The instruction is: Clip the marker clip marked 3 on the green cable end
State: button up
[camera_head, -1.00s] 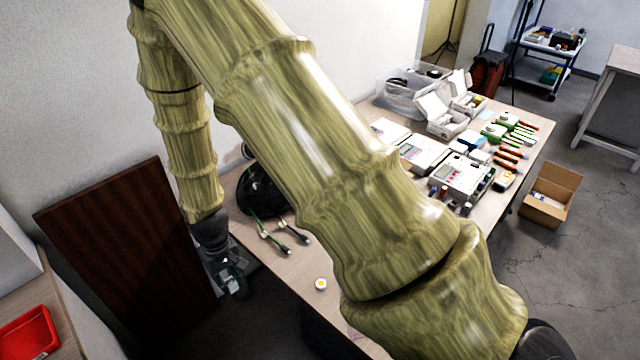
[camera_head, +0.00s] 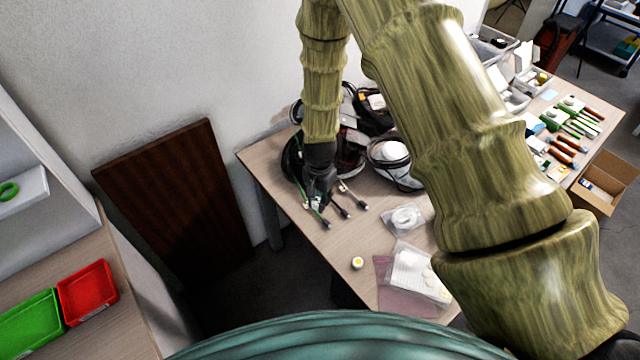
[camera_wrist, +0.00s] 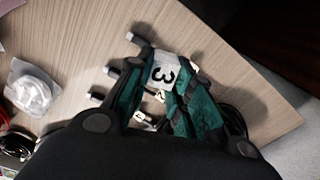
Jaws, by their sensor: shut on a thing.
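My gripper (camera_wrist: 165,90) is shut on a white marker clip (camera_wrist: 162,72) that shows a black 3. In the head view my gripper (camera_head: 318,198) points down over the cable ends at the table's left end. The green cable end (camera_head: 325,223) lies on the table just below it, its dark plug toward the front edge. In the wrist view, three dark plugs lie left of the fingers, and the top plug (camera_wrist: 104,38) seems to be the green cable's. Its cable is hidden behind a finger. Whether the clip touches the cable, I cannot tell.
Small white tags marked 2 (camera_wrist: 160,96) and 1 (camera_wrist: 138,117) sit near the other cables. Coiled black cables (camera_head: 292,160) lie behind my gripper. A bagged white roll (camera_head: 404,218) and a yellow-centred white disc (camera_head: 358,263) lie to the right. The table's front-left area is bare.

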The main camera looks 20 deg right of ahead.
jog(key=shift+w+d+f+m+b, duration=0.1)
jog(key=shift+w+f+m+b, duration=0.15)
jog(key=shift+f+m, duration=0.45)
jog(key=shift+w+d+f+m+b, duration=0.1)
jog(key=shift+w+f+m+b, duration=0.25)
jog(key=shift+f, duration=0.5)
jog(key=shift+w+d+f+m+b, duration=0.1)
jog(key=shift+w+f+m, duration=0.05)
jog(key=shift+f+m, duration=0.6)
jog(key=shift+a+f+b, duration=0.1)
jog(key=shift+f+b, duration=0.2)
jog(key=shift+f, duration=0.3)
dwell(0.9)
jog(key=shift+s, duration=0.1)
jog(key=o, duration=0.8)
jog(key=shift+f, duration=0.1)
jog(key=shift+o, duration=0.2)
notch_tip(320, 180, up, 6)
jog(key=p, duration=0.3)
